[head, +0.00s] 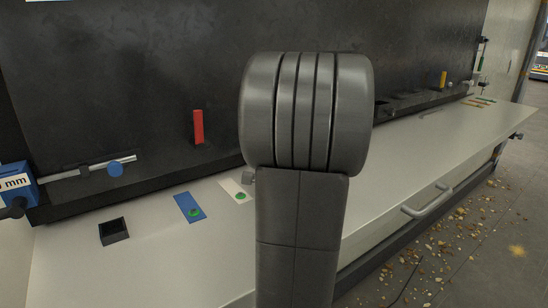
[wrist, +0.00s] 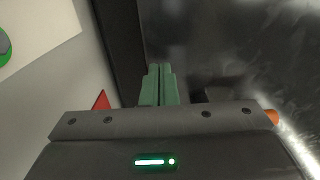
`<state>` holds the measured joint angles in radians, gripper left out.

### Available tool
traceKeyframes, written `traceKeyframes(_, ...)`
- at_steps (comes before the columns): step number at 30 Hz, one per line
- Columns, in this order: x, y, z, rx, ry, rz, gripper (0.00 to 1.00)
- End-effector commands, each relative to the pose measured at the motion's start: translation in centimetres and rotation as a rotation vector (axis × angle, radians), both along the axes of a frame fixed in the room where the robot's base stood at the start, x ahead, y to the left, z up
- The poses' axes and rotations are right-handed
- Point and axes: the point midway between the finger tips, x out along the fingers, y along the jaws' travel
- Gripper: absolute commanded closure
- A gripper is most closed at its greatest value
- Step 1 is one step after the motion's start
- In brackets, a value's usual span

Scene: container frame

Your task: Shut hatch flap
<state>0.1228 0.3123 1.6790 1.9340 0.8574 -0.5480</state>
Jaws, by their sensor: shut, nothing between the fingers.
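My gripper shows in the wrist view (wrist: 160,70), with its two green fingers side by side, shut and empty. The fingers point toward a dark metal surface (wrist: 225,40) beside a dark edge strip; I cannot tell whether they touch it. In the head view my own arm stands in the middle and hides the gripper. I cannot clearly pick out a hatch flap in either view. A part of the dark upright panel (head: 110,75) and the bench behind my arm is hidden.
A pale bench (head: 400,160) with a front handle (head: 428,204) runs along the panel. On it are a black open box (head: 114,231), a blue plate (head: 190,207) and a white plate (head: 236,191). A red block (head: 198,127) stands behind. Debris (head: 450,240) litters the floor.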

Motion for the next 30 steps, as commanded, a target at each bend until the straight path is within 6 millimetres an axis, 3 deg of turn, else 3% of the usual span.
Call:
traceKeyframes(6, 1.6, 1.2, 0.0, 0.000, 0.001, 0.000, 1.00)
traceKeyframes(22, 2.1, 1.7, -0.3, 0.002, -0.004, 0.001, 1.00)
traceKeyframes(30, 4.7, 3.6, -0.7, 0.020, -0.030, 0.000, 1.00)
